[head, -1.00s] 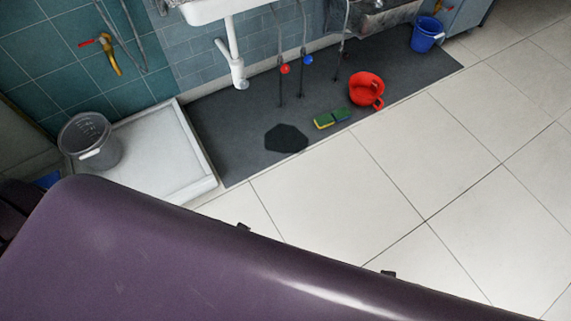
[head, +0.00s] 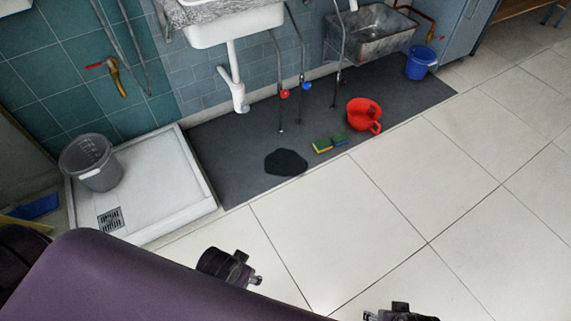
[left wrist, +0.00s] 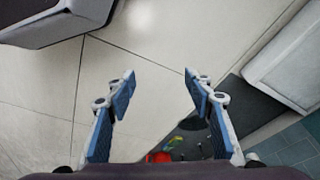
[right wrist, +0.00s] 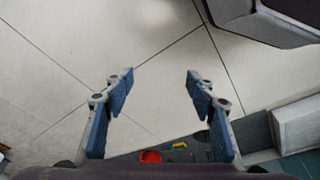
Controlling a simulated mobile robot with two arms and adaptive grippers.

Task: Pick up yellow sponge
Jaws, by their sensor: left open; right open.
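The yellow sponge (head: 322,146), with a green top, lies on the dark floor mat (head: 230,165). A similar green-topped sponge with a bluish side (head: 340,140) lies against or right beside it. My left gripper (left wrist: 160,74) is open and empty over the pale floor tiles. My right gripper (right wrist: 160,73) is open and empty too. In the head view only dark parts of both hands show at the bottom edge, well short of the sponges. A small yellow-green shape near the bottom of the right wrist view (right wrist: 179,145) looks like the sponge.
A shower tray (head: 160,208) holds a grey bucket (head: 90,162). A blue bucket (head: 421,62) stands at the mat's far right. Sinks (head: 370,40) line the wall. The tiled floor in front is clear.

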